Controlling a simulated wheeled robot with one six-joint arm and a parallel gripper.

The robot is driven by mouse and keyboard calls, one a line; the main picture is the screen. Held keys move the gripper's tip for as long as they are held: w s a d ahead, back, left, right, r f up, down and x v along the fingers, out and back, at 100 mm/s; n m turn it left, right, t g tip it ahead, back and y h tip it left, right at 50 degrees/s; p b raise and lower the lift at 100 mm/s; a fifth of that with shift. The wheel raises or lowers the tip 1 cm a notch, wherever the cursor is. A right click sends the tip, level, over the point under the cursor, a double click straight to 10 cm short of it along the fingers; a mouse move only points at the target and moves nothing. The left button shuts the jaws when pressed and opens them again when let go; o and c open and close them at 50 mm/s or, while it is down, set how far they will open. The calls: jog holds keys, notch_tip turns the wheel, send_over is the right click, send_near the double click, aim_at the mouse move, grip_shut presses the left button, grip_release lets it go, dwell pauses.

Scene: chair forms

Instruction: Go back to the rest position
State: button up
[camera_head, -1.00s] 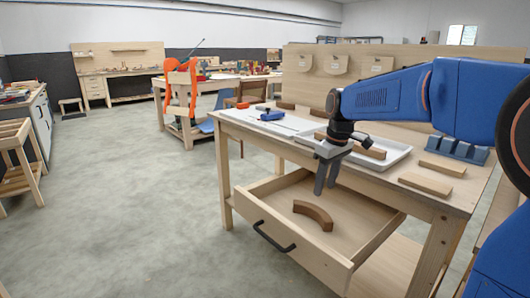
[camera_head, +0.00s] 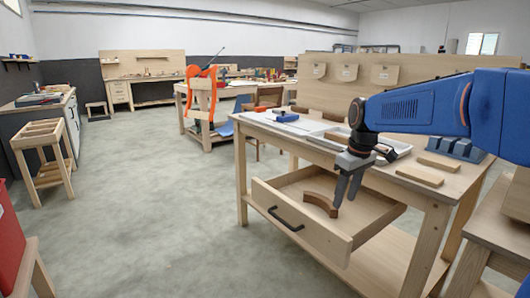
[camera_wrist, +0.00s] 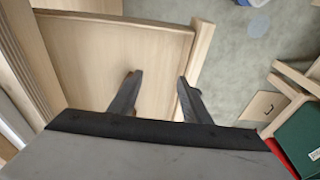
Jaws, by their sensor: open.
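My gripper (camera_head: 345,200) is open and empty, pointing down over the pulled-out drawer (camera_head: 287,207) of the wooden workbench. In the head view its fingertips show just right of a curved brown wooden piece (camera_head: 320,203) lying in the drawer. How high they are above the drawer floor I cannot tell. In the wrist view the two fingers (camera_wrist: 158,80) are spread apart over the pale drawer floor (camera_wrist: 90,55). The curved piece is hardly visible there, mostly hidden by the gripper.
The workbench top holds a white tray (camera_head: 400,146), wooden blocks (camera_head: 420,176), a blue rack (camera_head: 457,147) and a blue tool (camera_head: 287,117). A red bin (camera_head: 12,235) stands at near left, a wooden stand (camera_head: 40,150) behind it. The grey floor (camera_head: 150,200) between is open.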

jog(key=s+d+f+m+t, duration=0.1)
jog(key=s+d+f+m, duration=0.1)
jog(key=s, duration=1.3)
jog(key=s+d+f+m+t+h, duration=0.1)
jog(key=s+f+m, duration=0.4)
jog(key=s, duration=1)
jog(key=shift+s+d+f+t, duration=0.3)
jog(key=shift+d+f+t, duration=0.3)
jog(key=shift+d+f, duration=0.35)
